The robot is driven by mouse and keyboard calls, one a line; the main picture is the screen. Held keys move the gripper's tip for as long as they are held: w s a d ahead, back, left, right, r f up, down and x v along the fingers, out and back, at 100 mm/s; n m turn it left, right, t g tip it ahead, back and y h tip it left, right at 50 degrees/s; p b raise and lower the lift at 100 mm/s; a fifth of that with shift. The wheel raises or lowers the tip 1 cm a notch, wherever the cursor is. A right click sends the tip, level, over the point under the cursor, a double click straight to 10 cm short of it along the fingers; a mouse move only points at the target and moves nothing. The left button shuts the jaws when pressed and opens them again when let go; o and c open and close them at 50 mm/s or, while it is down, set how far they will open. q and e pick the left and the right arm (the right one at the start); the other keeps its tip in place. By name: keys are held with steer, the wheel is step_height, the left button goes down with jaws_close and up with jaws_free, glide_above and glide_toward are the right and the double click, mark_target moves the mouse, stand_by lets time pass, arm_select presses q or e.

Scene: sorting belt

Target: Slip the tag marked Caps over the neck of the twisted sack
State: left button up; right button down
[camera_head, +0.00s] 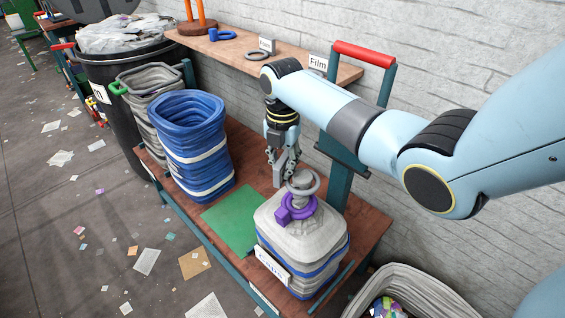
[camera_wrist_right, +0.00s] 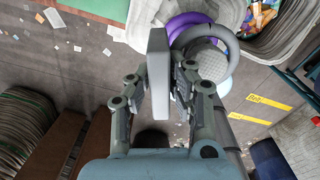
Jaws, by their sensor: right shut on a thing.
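The twisted sack (camera_head: 297,245) is grey with blue bands and stands upright on the wooden bench, a white Caps plate (camera_head: 272,266) on its front. A purple ring with a block (camera_head: 284,213) sits around the base of its neck (camera_head: 301,180); the purple ring also shows in the right wrist view (camera_wrist_right: 184,22). My right gripper (camera_head: 281,168) is shut on the flat grey plate of a tag (camera_wrist_right: 158,72). The tag's grey ring (camera_wrist_right: 232,48) is at the top of the neck, which shows through it; how far down it sits is unclear. The tag's marking is unreadable. My left gripper is out of view.
A green mat (camera_head: 232,222) lies left of the sack. Blue (camera_head: 192,135) and grey (camera_head: 140,80) open sacks stand further left. The shelf (camera_head: 225,48) behind holds another grey ring tag (camera_head: 257,55), a blue ring (camera_head: 221,34) and a Film sign (camera_head: 318,63). A red-handled post (camera_head: 364,54) stands behind my arm.

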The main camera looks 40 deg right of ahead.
steer(key=shift+f+b, duration=1.15)
steer(key=shift+f, duration=0.95)
steer(key=c, duration=1.1)
jaws_free()
steer(key=shift+c, duration=0.2)
step_height(320, 180, up, 12)
steer(key=shift+r, duration=0.1)
